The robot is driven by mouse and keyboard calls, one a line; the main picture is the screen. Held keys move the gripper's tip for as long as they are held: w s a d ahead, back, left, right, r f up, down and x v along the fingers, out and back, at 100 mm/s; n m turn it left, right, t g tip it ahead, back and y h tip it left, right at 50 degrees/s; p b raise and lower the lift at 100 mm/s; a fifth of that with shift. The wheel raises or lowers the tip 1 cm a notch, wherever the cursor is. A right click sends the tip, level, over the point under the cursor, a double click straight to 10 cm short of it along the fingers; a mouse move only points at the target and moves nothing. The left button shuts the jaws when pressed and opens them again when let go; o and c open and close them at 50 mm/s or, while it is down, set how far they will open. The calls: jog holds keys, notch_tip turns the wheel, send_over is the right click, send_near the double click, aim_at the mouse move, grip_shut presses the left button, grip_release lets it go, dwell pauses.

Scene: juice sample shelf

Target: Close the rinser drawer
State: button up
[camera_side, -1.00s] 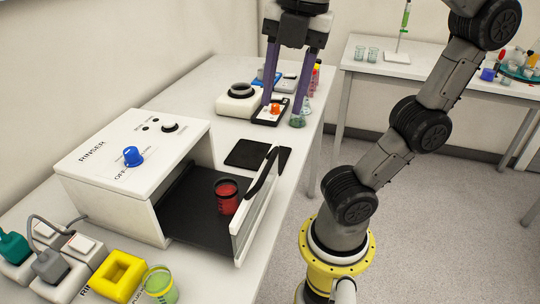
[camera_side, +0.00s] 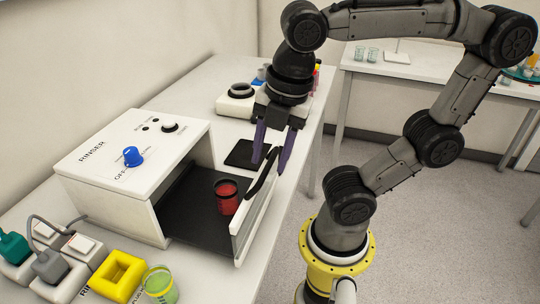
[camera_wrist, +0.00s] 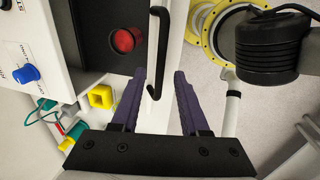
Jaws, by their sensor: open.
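The white rinser (camera_side: 130,160) stands on the bench with its drawer (camera_side: 195,225) pulled out. A cup of red liquid (camera_side: 227,197) stands upright in the dark drawer; it also shows in the wrist view (camera_wrist: 127,40). The drawer's white front panel (camera_side: 248,232) carries a black handle (camera_side: 262,172). My gripper (camera_side: 270,165) is open with purple fingers pointing down, close to the handle's far end. In the wrist view, the handle (camera_wrist: 155,50) runs toward the gap between my fingers (camera_wrist: 160,85). I cannot tell whether they touch it.
A yellow square holder (camera_side: 118,276) and a cup of green liquid (camera_side: 160,284) are near the front of the bench. A black pad (camera_side: 243,153) lies behind the drawer. A white device (camera_side: 238,101) is farther back. The floor to the right is open.

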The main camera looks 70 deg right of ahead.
jog(key=shift+f, duration=0.35)
jog(key=shift+c, duration=0.3)
grip_shut()
dwell(1.0)
